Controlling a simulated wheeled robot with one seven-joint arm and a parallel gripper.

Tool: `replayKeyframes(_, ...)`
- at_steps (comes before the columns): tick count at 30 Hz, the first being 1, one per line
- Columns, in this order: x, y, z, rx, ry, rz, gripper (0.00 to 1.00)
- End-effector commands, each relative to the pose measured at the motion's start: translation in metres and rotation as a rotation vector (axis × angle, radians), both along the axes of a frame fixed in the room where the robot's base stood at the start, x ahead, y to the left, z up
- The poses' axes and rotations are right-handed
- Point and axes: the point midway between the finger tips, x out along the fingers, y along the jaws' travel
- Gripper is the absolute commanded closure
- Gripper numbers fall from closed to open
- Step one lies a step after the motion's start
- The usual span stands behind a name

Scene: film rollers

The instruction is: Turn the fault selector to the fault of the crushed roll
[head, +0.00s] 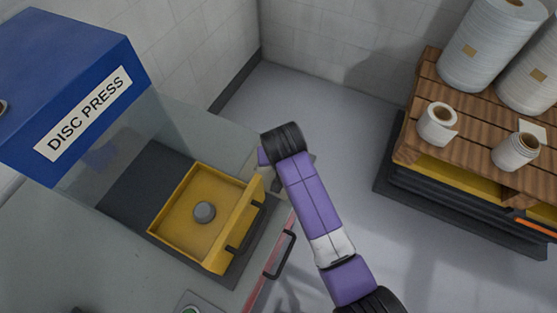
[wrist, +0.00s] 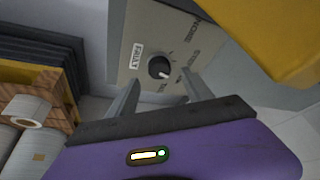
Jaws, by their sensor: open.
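The fault selector (wrist: 158,67) is a round dark knob with a white pointer mark on a beige panel (wrist: 135,30) labelled FAULT. The words around it are blurred and partly cut off; one looks like NONE. The pointer aims toward the lower right in the wrist view. My gripper (wrist: 161,80) is open, with one finger on each side of the knob; I cannot tell whether they touch it. In the head view my purple arm hides most of the panel.
The blue disc press (head: 70,60) stands at left, with a yellow tray (head: 175,220) holding a grey knob-like piece (head: 204,211). A wooden pallet (head: 425,80) with large rolls (head: 488,45) is at right. Grey floor (head: 340,120) is clear between them.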

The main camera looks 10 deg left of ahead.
Motion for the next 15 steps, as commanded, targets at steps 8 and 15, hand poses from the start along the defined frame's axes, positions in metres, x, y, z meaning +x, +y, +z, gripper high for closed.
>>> replayKeyframes(8,-0.013,-0.003,0.03,0.0,-0.001,0.0,0.41)
replayKeyframes(15,-0.015,-0.003,0.036,0.0,0.0,0.0,0.41)
